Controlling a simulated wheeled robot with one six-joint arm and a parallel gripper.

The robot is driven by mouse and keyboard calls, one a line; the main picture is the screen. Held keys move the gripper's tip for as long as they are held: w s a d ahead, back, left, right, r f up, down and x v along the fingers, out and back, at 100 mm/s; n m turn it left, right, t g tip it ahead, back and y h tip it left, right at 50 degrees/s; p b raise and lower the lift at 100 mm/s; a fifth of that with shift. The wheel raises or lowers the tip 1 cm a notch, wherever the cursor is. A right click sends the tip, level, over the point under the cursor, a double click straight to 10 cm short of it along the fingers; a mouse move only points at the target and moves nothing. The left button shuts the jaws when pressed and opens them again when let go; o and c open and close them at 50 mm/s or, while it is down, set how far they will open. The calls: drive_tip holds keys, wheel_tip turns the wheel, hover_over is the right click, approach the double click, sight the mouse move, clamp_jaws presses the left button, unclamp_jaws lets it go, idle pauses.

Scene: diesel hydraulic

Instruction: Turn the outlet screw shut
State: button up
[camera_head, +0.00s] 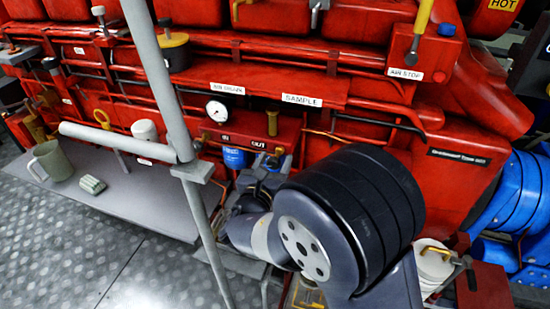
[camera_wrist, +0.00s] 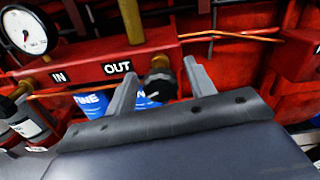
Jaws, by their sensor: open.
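The outlet screw (camera_wrist: 158,84) is a dark round knob with a pale mark, under the OUT label (camera_wrist: 117,68) on a red block (camera_wrist: 90,62). In the wrist view my open gripper (camera_wrist: 160,69) has one finger on each side of the screw, with visible gaps. I cannot tell how deep the fingers reach around it. In the head view my gripper (camera_head: 271,163) is just below the OUT label, partly behind my arm. The screw is not clear there.
A copper pipe (camera_wrist: 225,35) runs right of the screw. A blue filter (camera_wrist: 100,103) sits behind the left finger. A gauge (camera_wrist: 26,31) is at upper left. In the head view a grey post (camera_head: 160,80) stands left of my arm, and a mug (camera_head: 50,160) sits on a ledge.

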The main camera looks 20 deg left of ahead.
drive_tip(key=shift+w, duration=0.45)
drive_tip(key=shift+c, duration=0.3)
drive_tip(key=c, duration=0.9)
